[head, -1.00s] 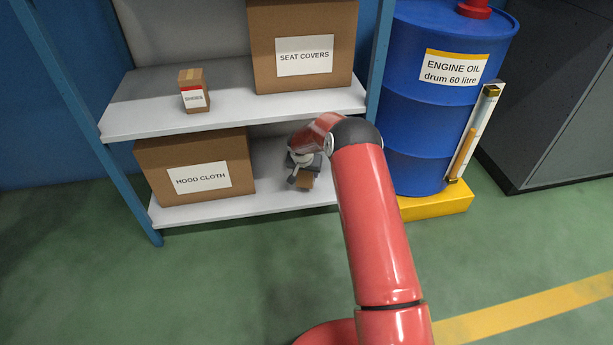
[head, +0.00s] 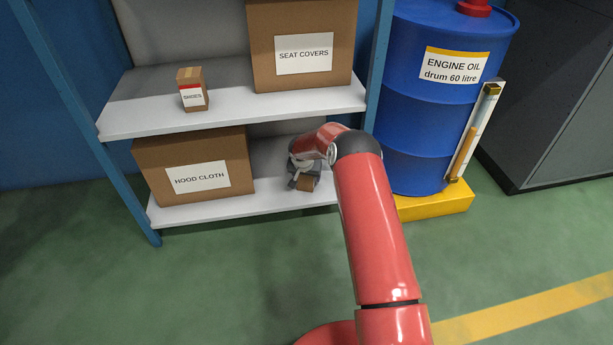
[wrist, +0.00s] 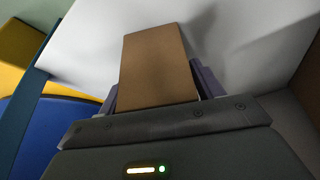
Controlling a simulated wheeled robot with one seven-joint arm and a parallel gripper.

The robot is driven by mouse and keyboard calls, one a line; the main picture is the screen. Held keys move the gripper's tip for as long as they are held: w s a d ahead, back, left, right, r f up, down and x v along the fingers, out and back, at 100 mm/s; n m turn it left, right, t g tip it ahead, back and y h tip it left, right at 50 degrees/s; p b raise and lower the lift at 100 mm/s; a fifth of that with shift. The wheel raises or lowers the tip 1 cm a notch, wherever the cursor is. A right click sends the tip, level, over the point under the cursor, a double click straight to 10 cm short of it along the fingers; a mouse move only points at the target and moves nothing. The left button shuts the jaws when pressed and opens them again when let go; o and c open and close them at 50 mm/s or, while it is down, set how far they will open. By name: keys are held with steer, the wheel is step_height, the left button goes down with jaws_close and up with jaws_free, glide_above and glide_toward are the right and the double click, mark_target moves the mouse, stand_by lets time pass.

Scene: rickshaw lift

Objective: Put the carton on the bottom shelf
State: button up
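The carton is a small brown box (head: 306,184) at the bottom shelf's right part, low over or on its white board. In the wrist view the carton (wrist: 157,68) sits between my two grey fingers, which flank its sides. My gripper (head: 302,172) appears shut on it. The bottom shelf (head: 240,206) is white, with its front edge showing below the carton. Whether the carton's underside touches the board cannot be told. My forearm and wrist hide part of the shelf behind.
A large HOOD CLOTH box (head: 215,155) fills the left of the bottom shelf. The upper board (head: 270,112) hangs above, bearing a small SHOES box (head: 190,78) and a SEAT COVERS box (head: 330,30). A blue post (head: 379,60) and oil drum (head: 415,120) stand right.

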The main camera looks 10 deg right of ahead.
steer(key=shift+o, duration=0.8)
